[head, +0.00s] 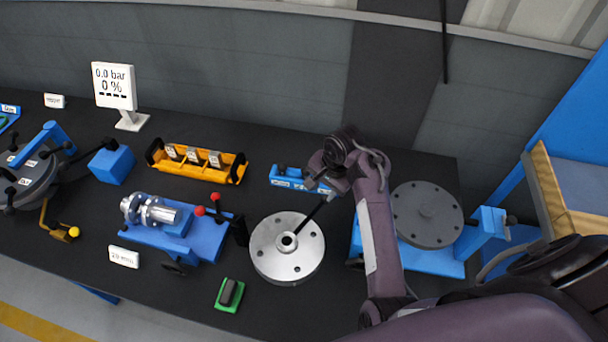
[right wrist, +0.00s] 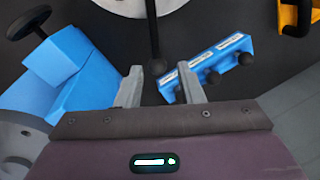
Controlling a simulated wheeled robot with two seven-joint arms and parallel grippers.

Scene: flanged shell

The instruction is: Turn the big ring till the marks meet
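A big silver round plate (head: 268,262) with bolt holes and a raised hub lies on the dark bench, front of centre. A black rod (head: 311,215) slants from it toward my right gripper (head: 318,178). A dark grey flange disc (head: 427,200) sits on a blue stand at right. I cannot tell which round part is the big ring, and no marks are readable. My left gripper is out of view.
A small blue rack (head: 285,178) with black knobs lies beside my right gripper. A yellow tray (head: 190,170), a blue fixture (head: 178,240) and a green pad (head: 222,305) stand left of the plate. A knobbed round device (head: 38,180) is far left.

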